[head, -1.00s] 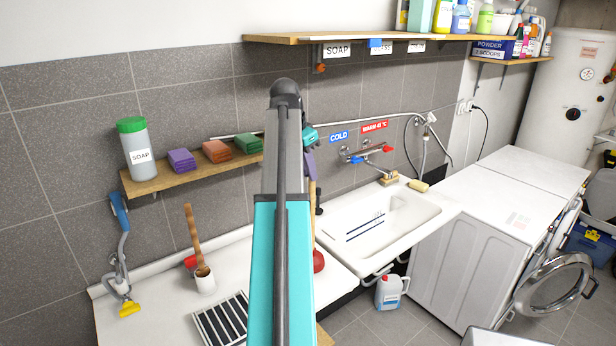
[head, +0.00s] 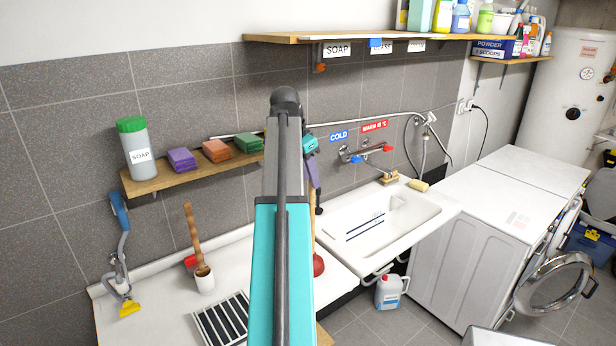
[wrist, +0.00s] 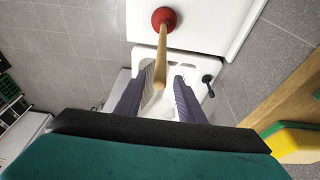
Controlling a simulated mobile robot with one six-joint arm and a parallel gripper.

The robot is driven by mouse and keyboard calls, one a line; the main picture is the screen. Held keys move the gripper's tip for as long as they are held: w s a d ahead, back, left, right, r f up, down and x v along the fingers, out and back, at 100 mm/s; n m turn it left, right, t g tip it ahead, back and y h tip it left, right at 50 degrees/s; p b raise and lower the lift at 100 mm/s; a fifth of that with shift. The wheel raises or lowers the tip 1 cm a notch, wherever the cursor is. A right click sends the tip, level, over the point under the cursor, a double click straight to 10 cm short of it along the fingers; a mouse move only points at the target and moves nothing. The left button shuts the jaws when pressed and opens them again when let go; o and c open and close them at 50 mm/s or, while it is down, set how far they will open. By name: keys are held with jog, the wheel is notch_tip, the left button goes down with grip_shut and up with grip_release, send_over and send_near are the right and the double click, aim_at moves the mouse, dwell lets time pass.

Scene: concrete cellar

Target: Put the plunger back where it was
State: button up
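The plunger has a red rubber cup (head: 318,265) and a wooden handle (head: 312,204). In the head view my arm hides part of it. Its cup looks to stand on the white counter (head: 165,325), close left of the sink. In the wrist view the red cup (wrist: 164,18) is at the top and the handle (wrist: 161,55) points toward the camera. My gripper (wrist: 159,80) is open, its two purple fingers on either side of the handle's end, with a visible gap on both sides. In the head view my gripper (head: 313,180) is at the top of the handle.
A sink (head: 400,215) lies to the right, beside a washing machine (head: 480,255). A small shelf (head: 165,180) with a soap canister (head: 138,150) and coloured blocks is on the wall.

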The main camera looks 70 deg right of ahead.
jog(key=shift+r, duration=0.15)
jog(key=b+v, duration=0.3)
jog(key=v, duration=0.9)
jog(key=shift+b, duration=0.35)
jog(key=shift+s+a, duration=0.1)
dwell(0.5)
